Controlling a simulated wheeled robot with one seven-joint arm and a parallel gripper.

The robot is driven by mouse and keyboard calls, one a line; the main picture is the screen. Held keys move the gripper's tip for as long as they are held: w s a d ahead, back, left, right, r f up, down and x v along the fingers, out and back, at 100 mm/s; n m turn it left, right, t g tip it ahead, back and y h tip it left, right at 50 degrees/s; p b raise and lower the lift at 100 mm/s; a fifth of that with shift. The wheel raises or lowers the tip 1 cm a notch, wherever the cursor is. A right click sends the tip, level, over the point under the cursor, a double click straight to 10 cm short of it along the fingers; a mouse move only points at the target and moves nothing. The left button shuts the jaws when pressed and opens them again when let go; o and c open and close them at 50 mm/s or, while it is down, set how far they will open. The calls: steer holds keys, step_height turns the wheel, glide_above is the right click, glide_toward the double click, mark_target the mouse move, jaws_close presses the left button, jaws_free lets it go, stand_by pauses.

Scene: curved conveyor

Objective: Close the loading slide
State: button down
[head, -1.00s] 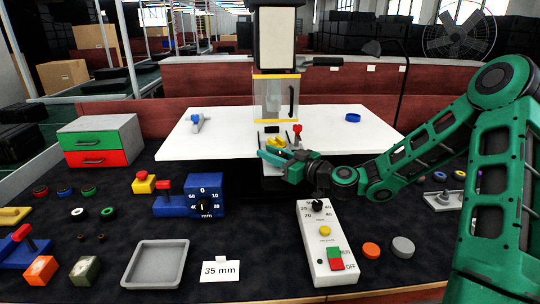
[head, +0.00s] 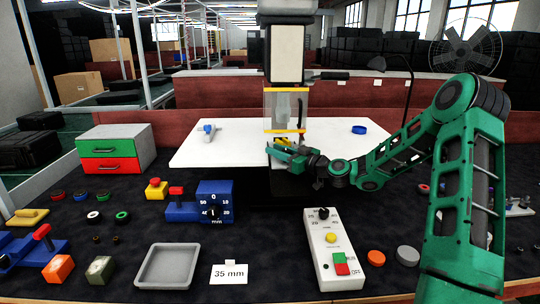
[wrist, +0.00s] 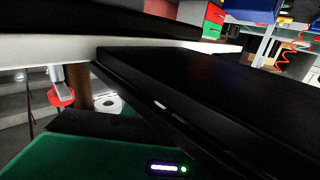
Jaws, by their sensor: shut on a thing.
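The loading slide (head: 271,157) is the white piece at the front of the press, in the middle of the white table. Only a little of it shows, with something yellow on it, because my gripper (head: 275,148) covers its front. My gripper reaches in from the right and is shut at the slide; the exact contact is hidden. In the wrist view, large dark surfaces fill the middle, with green below. A red knob on a grey post (wrist: 62,96) stands at the left there. How far the slide is in cannot be seen clearly.
A clear guard (head: 284,110) with yellow edges hangs above the slide. The white table (head: 230,145) is mostly bare, with a blue-topped clamp left and a blue ring right. A control box (head: 330,262), a grey tray (head: 168,267) and a blue gauge (head: 215,203) stand in front.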

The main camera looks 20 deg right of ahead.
steer(key=shift+w+d+r, duration=0.1)
steer(key=shift+w+d, duration=0.05)
steer(key=c, duration=1.8)
jaws_free()
steer(key=shift+c, duration=0.2)
steer(key=o, duration=0.4)
steer(key=shift+w, duration=0.1)
steer(key=shift+s+d, duration=0.1)
steer(key=shift+s, duration=0.1)
steer(key=v, duration=1)
steer(key=shift+s+d, duration=0.1)
steer(key=shift+s, duration=0.1)
